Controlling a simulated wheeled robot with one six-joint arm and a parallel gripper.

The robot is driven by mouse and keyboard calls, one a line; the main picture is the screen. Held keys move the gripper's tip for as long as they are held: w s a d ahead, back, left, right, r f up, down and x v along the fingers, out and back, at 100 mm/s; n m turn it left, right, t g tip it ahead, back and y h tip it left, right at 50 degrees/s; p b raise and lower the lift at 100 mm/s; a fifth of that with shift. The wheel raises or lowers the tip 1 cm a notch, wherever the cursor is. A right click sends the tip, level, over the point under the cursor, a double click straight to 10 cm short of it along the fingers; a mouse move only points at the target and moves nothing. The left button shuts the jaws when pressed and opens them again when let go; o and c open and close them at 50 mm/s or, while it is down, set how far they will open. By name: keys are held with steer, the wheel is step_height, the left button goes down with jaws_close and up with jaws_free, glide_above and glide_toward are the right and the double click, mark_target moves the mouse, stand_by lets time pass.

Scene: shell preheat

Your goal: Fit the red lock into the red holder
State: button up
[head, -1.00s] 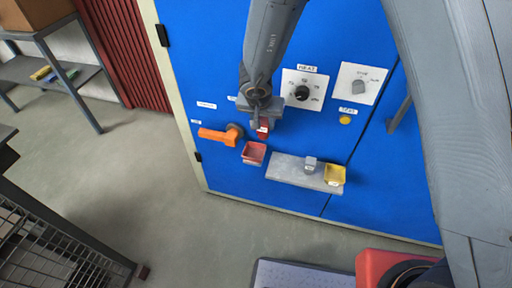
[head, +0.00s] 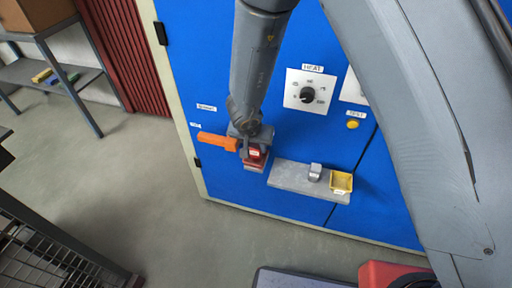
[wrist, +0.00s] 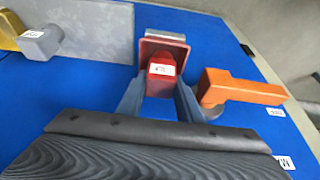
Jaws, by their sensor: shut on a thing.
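My gripper (head: 249,146) is shut on the red lock (head: 256,154), a small red block with a white label. In the wrist view, the lock (wrist: 162,72) sits between the two fingers of my gripper (wrist: 159,92). The red holder (head: 254,168) is an open box on the blue panel, just below the lock in the head view. In the wrist view, the lock overlaps the open mouth of the holder (wrist: 163,42) and hides part of it. I cannot tell whether the lock is inside the holder or only in front of it.
An orange handle (head: 217,141) is close beside my gripper; it also shows in the wrist view (wrist: 243,88). A grey ledge (head: 290,178) carries a grey piece (head: 315,172) and a yellow holder (head: 341,181). A heat dial (head: 307,95) is above on the panel.

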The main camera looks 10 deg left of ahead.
steer(key=shift+f, duration=0.35)
steer(key=o, duration=1.1)
steer(key=shift+c, duration=0.2)
steer(key=shift+r, duration=0.1)
steer(key=shift+r, duration=0.25)
steer(key=p+v, duration=0.4)
steer(key=v, duration=0.8)
steer(key=shift+r, duration=0.1)
